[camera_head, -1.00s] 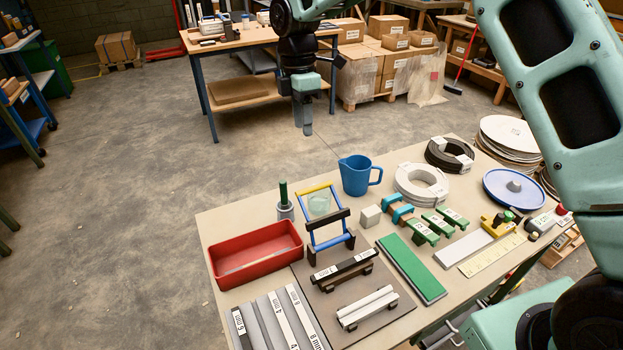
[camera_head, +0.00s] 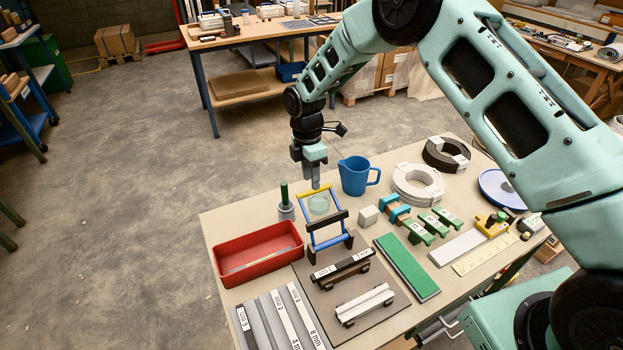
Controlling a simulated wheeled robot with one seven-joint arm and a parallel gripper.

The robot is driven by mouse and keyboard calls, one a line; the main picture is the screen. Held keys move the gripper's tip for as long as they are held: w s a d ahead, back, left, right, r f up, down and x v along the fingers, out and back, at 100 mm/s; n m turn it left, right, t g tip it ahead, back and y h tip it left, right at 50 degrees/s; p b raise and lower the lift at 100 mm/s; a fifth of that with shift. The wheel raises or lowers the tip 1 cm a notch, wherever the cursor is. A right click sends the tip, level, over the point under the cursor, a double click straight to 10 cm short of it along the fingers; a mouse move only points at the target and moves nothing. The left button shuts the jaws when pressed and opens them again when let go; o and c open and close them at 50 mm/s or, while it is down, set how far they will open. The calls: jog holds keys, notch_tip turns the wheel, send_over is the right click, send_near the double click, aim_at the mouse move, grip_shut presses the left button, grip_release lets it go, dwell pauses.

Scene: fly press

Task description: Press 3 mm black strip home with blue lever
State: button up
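A hinged frame with blue side bars (camera_head: 312,238), a yellow top bar (camera_head: 318,191) and a dark crosspiece stands tilted on dark feet on the table; I take it as the blue lever. A black strip (camera_head: 342,268) with white labels lies in front of it, on dark supports on a grey-brown base plate (camera_head: 318,290). The labels are too small to read surely. My gripper (camera_head: 315,184) points down at the yellow bar's far edge, its tips overlapping or just above the bar in view. Contact and finger gap cannot be made out.
A red tray (camera_head: 258,272) stands left of the lever, with a grey holder and green peg (camera_head: 285,204) beside it. A blue jug (camera_head: 354,180) stands close right of my gripper. White strips (camera_head: 364,303), a green bar (camera_head: 407,268) and labelled strips (camera_head: 292,318) lie nearer.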

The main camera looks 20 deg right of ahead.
jog(key=shift+s+f+p, duration=0.15)
jog(key=shift+f+p, duration=0.05)
jog(key=shift+f, duration=0.55)
jog(key=shift+s+f+p, duration=0.1)
jog(key=shift+f+p, duration=0.05)
jog(key=shift+f, duration=0.6)
grip_shut()
jog(key=shift+r, duration=0.1)
